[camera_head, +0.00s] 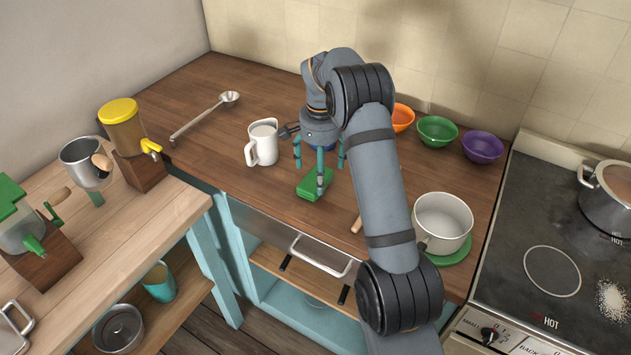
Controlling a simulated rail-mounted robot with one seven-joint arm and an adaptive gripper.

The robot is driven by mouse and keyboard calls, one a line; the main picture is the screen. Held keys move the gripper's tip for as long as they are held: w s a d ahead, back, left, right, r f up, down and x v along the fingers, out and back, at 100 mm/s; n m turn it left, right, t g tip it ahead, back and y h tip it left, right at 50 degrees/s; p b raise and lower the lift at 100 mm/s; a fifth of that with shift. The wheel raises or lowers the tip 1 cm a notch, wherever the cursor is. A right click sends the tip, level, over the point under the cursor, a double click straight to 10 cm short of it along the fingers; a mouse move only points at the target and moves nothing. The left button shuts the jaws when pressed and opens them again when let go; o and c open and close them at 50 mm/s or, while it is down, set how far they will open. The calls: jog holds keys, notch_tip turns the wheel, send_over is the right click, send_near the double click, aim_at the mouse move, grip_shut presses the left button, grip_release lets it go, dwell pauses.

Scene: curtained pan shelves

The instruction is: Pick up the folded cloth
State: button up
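The folded cloth (309,188) looks to be the small green rectangular bundle lying on the brown wooden counter, right of the white jug. My gripper (320,170) points down from above it. Its teal fingers are spread apart, and one finger overlaps the cloth in the picture. I cannot tell whether that finger touches the cloth. Nothing shows held between the fingers. My arm comes in from the lower right and covers part of the counter.
A white jug (262,143) stands left of the cloth and a ladle (205,113) lies farther left. Orange (402,117), green (437,131) and purple (482,147) bowls stand at the back right. A white pot (442,222) sits on a green round mat, near the stove (552,265).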

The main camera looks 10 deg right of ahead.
aim_at(315, 182)
notch_tip(315, 182, down, 4)
jog(key=shift+r+p, duration=0.2)
jog(key=shift+p, duration=0.15)
jog(key=shift+a, duration=0.1)
jog(key=shift+c, duration=1.3)
jog(key=c, duration=1)
